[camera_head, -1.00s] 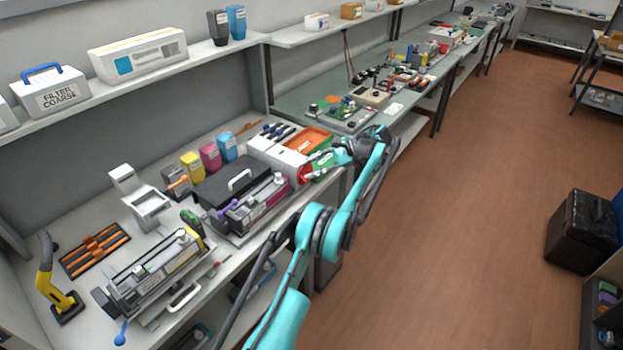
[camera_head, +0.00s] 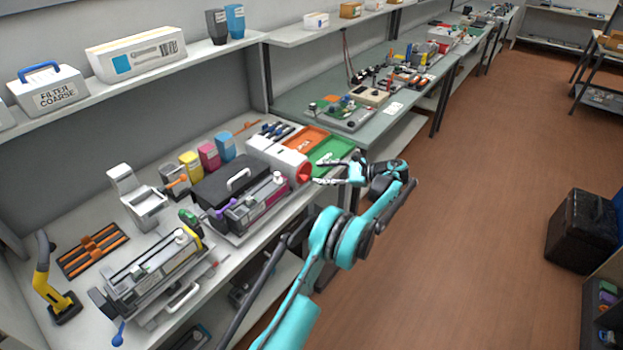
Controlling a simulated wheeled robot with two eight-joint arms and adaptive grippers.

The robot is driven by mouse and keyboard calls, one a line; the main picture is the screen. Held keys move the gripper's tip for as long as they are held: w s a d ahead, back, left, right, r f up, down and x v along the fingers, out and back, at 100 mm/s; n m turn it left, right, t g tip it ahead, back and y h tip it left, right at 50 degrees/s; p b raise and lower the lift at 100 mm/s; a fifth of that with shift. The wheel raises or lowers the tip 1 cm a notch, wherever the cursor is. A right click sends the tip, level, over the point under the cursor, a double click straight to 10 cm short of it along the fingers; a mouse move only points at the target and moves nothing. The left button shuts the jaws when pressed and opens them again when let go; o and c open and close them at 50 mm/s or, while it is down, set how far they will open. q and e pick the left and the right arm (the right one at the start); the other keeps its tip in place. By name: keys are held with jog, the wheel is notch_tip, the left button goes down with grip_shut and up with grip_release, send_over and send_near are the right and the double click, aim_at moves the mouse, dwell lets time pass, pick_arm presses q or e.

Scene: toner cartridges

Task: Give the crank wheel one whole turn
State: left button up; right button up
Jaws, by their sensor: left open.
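A round red part (camera_head: 304,173) sits on the right end of a white boxy unit (camera_head: 276,157) on the bench; I take it for the crank wheel, though its details are too small to make out. My left gripper (camera_head: 321,170) is open and empty just right of the red part. Its two fingers point left, one farther back and one nearer, with a small gap to the red part. A small grey device with an orange handle (camera_head: 178,181) stands farther left. My right gripper is not in view.
A black case (camera_head: 240,183) and a cartridge with purple and magenta parts (camera_head: 255,208) lie left of the unit. An orange tray (camera_head: 306,138) and a green tray (camera_head: 332,150) lie behind my gripper. Open floor (camera_head: 470,220) is to the right.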

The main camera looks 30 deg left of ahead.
pick_arm(q)
jog(key=s+d+f+m+t+y, duration=0.2)
jog(key=d+f+m+t+y, duration=0.1)
jog(key=d+m, duration=0.2)
jog(key=a+b, duration=0.2)
jog(key=a, duration=0.6)
jog(key=shift+s, duration=0.35)
jog(key=shift+c, duration=0.4)
grip_shut()
